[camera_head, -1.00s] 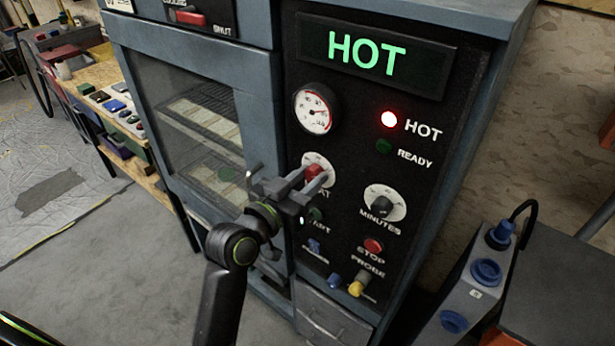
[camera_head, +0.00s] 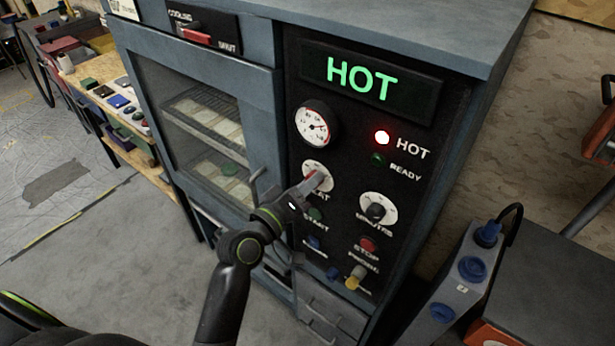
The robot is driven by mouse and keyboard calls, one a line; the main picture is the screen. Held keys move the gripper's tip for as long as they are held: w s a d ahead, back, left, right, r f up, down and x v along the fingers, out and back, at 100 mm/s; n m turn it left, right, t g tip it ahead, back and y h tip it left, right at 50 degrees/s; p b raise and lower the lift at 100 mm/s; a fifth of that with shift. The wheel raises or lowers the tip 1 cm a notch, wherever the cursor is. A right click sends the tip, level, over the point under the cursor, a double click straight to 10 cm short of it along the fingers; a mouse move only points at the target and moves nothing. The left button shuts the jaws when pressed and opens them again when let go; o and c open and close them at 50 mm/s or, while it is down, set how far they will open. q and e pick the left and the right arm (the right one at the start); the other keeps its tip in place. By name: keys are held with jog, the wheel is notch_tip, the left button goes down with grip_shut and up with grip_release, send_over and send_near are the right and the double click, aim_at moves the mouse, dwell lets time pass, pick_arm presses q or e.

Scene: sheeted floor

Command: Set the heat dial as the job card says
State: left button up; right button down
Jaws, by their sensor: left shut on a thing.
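The heat dial (camera_head: 311,171) is a white disc with a red knob on the oven's black panel, partly hidden by my gripper. My left gripper (camera_head: 310,182) is at it, with its jaws shut on the red knob. The knob's exact pointing is hard to tell. The display (camera_head: 362,79) reads HOT in green. The red HOT lamp (camera_head: 382,138) is lit; the green READY lamp (camera_head: 378,159) looks dark. The gauge (camera_head: 312,125) has its needle towards the right. A pale card (camera_head: 123,8) at the top left is cut off and unreadable. My right gripper is out of view.
The minutes dial (camera_head: 376,208), start button (camera_head: 315,214), stop button (camera_head: 367,244) and yellow probe plug (camera_head: 355,278) sit close below. The oven door (camera_head: 200,125) is shut. A grey socket box (camera_head: 463,278) stands at right. Open floor lies at left.

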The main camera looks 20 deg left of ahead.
pick_arm(q)
jog(key=shift+n+p, duration=0.55)
jog(key=shift+n, duration=0.55)
jog(key=o, duration=1)
jog(key=shift+b+v, duration=2.55)
jog(key=shift+v, duration=6.2)
